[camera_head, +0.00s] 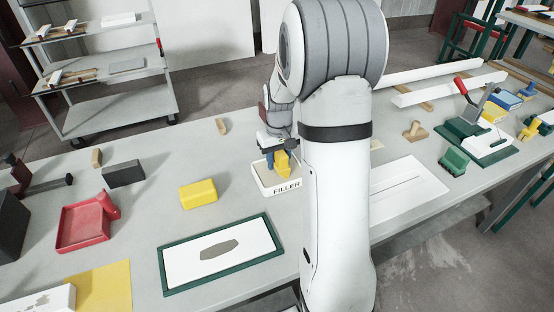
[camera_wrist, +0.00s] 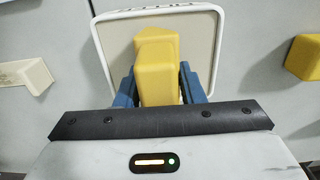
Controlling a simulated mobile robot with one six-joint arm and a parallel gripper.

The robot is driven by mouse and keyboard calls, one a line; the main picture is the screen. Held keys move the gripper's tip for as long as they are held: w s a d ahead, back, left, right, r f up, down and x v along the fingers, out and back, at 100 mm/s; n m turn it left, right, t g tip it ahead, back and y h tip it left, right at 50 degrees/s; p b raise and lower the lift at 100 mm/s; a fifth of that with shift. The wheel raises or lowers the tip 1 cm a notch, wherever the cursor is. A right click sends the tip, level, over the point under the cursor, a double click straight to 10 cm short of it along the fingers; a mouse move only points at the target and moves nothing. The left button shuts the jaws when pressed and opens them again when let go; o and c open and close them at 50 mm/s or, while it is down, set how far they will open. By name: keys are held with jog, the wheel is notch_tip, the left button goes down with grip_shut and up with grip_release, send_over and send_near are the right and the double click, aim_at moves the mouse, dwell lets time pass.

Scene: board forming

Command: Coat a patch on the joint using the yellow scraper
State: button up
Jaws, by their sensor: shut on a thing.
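The yellow scraper (camera_head: 281,163) is held in my gripper (camera_head: 275,158), over the white filler tray (camera_head: 262,189) marked "FILLER". In the wrist view, the blue fingers of my gripper (camera_wrist: 158,95) close on both sides of the scraper's yellow body (camera_wrist: 156,58), within the outline of the tray (camera_wrist: 101,52). The scraper's lower edge is hidden, so I cannot tell if it touches the filler. A white board with a thin dark line (camera_head: 408,190), seemingly the joint, lies on the table right of my arm, which partly covers it.
A green-framed white panel with a grey patch (camera_head: 178,265) lies in front of the tray. A yellow block (camera_head: 198,194) and a red tray (camera_head: 82,226) are to the left. A green block (camera_head: 453,161) and a green-based tool (camera_head: 475,140) stand to the right.

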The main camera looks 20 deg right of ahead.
jog(key=shift+r+p, duration=2.4)
jog(key=shift+r, duration=1.1)
jog(key=shift+f, duration=0.1)
